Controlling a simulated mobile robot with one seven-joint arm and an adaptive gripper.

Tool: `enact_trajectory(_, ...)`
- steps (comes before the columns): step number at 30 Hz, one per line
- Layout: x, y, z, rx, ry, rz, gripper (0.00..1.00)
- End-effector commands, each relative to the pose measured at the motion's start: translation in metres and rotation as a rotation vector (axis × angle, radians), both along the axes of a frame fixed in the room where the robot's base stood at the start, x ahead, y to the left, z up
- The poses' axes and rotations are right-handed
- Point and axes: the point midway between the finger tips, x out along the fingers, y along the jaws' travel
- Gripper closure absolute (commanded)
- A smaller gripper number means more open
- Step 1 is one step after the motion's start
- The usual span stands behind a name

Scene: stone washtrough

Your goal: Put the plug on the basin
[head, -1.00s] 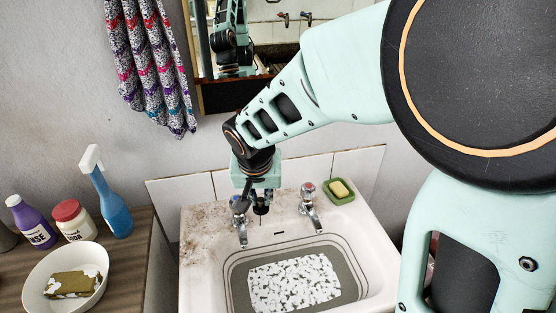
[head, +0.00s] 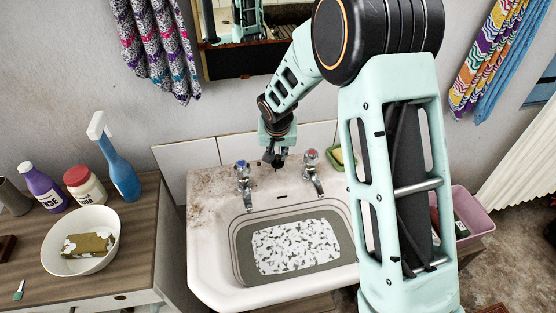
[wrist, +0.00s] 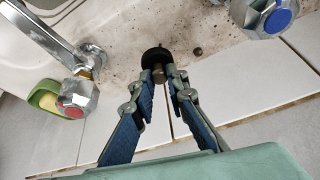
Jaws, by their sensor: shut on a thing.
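The white basin (head: 203,268) stands against the wall, with a stained back ledge, a blue-topped tap (head: 243,174) and a red-topped tap (head: 312,170). Its bowl holds grey water with a white speckled patch. My gripper (head: 277,160) is over the back ledge between the taps. In the wrist view my gripper (wrist: 164,80) is shut on a round black plug (wrist: 157,55) by its metal stem. The plug is in front of the stained ledge; whether it touches the ledge I cannot tell. In the head view the plug is too small to make out surely.
A green soap dish (head: 335,156) sits at the basin's back right, partly behind my arm. A pink tub (head: 466,208) is at the right.

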Motion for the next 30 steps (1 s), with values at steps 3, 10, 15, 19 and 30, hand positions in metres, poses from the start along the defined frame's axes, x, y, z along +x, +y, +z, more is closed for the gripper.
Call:
enact_trajectory(3, 0.003, -0.001, -0.014, -0.002, 0.005, 0.0, 1.0)
enact_trajectory(10, 0.003, -0.001, -0.035, 0.0, 0.0, -0.001, 1.0)
enact_trajectory(15, 0.003, -0.001, -0.034, 0.0, 0.0, -0.001, 1.0)
enact_trajectory(19, 0.003, -0.001, -0.039, 0.0, 0.0, -0.001, 1.0)
enact_trajectory(30, 0.003, -0.001, -0.037, 0.0, 0.001, -0.001, 0.69)
